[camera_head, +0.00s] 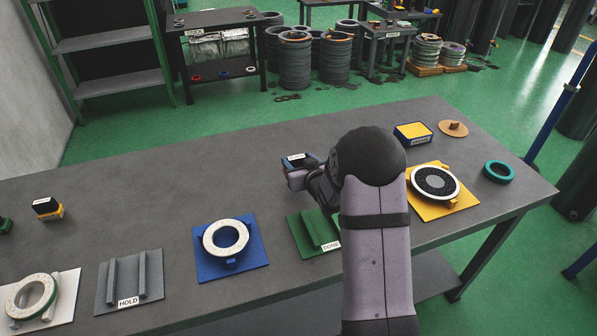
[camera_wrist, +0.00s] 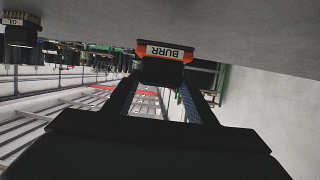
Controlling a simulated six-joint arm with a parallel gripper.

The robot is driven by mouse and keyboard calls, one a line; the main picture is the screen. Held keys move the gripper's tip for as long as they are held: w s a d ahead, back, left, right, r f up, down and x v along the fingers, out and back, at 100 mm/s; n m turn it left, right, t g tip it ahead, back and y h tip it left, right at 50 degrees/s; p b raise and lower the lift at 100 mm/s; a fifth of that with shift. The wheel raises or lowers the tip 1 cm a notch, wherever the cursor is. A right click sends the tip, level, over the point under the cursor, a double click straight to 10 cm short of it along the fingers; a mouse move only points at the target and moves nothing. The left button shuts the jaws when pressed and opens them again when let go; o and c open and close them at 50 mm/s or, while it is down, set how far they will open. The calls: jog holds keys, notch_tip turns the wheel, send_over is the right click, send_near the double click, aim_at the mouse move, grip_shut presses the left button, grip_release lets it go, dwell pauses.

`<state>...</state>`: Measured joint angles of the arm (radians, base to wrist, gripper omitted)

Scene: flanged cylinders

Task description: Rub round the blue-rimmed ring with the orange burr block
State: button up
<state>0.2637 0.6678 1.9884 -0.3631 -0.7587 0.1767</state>
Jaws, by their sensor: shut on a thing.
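The orange block marked BURR (camera_wrist: 165,52) sits between the fingertips of my gripper (camera_wrist: 163,75) in the wrist view. My gripper is shut on it. In the head view my gripper (camera_head: 305,172) is above the middle of the bench, partly hidden by my own arm. A pale speckled ring (camera_head: 225,238) with blue at its edge lies on a blue plate (camera_head: 257,255), left of and nearer than my gripper. My gripper and the block are apart from this ring.
A green DONE plate (camera_head: 299,232) lies partly behind my arm. A grey HOLD rack (camera_head: 129,284) and another ring (camera_head: 31,297) are at left. A dark disc (camera_head: 436,183) on a yellow plate, a yellow block (camera_head: 412,133) and a teal ring (camera_head: 499,171) are at right.

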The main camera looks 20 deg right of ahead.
notch_tip(320, 180, up, 5)
jog(key=shift+f, duration=0.1)
jog(key=shift+a+r, duration=0.2)
jog(key=shift+r, duration=0.15)
jog(key=s+a+r+n+g+y+p, duration=0.1)
jog(key=s+a+n+y+p, duration=0.3)
jog(key=a, duration=0.8)
jog(key=s+a+n+g+y+p, duration=0.3)
jog(key=s+a+n+y+p, duration=0.2)
jog(key=s+a, duration=0.3)
jog(key=a+p, duration=0.1)
jog(key=a, duration=0.3)
jog(key=shift+a+r+y+p, duration=0.25)
jog(key=shift+r+y+p, duration=0.1)
jog(key=shift+y, duration=0.05)
jog(key=shift+w+f, duration=0.1)
